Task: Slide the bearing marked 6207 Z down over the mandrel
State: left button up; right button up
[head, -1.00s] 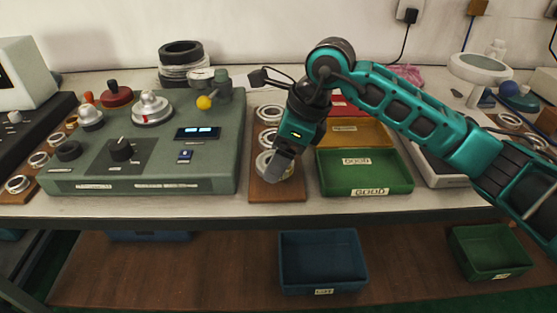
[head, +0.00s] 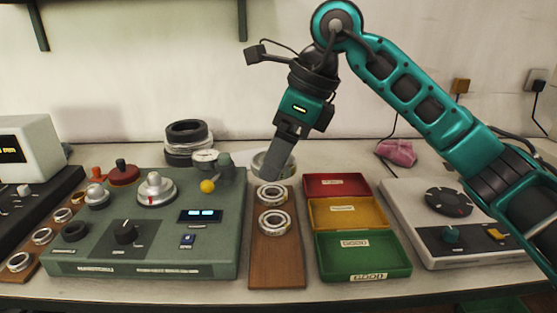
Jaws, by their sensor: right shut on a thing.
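My right gripper (head: 281,160) is raised above the back end of a wooden board and shut on a bearing ring (head: 265,168). The ring is partly hidden behind the fingers and its marking cannot be read. Two more metal bearings (head: 274,221) lie flat on the board. A stepped silver hub (head: 155,188), which looks like the mandrel, stands upright on the green tester (head: 215,250), left of the gripper. Nothing is seen around its top. My left gripper is not in view.
The wooden board (head: 276,270) lies between the tester and the red, yellow and green bins (head: 365,262). Stacked dark rings (head: 187,140) are behind. A grey dial unit (head: 450,235) is at right.

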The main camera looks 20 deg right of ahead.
pick_arm(q)
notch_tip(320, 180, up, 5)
jog(key=p, duration=0.4)
jog(key=shift+p, duration=0.3)
pick_arm(e)
notch_tip(320, 180, up, 6)
jog(key=shift+r, duration=0.15)
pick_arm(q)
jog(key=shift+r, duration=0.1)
pick_arm(e)
jog(key=shift+w, duration=0.1)
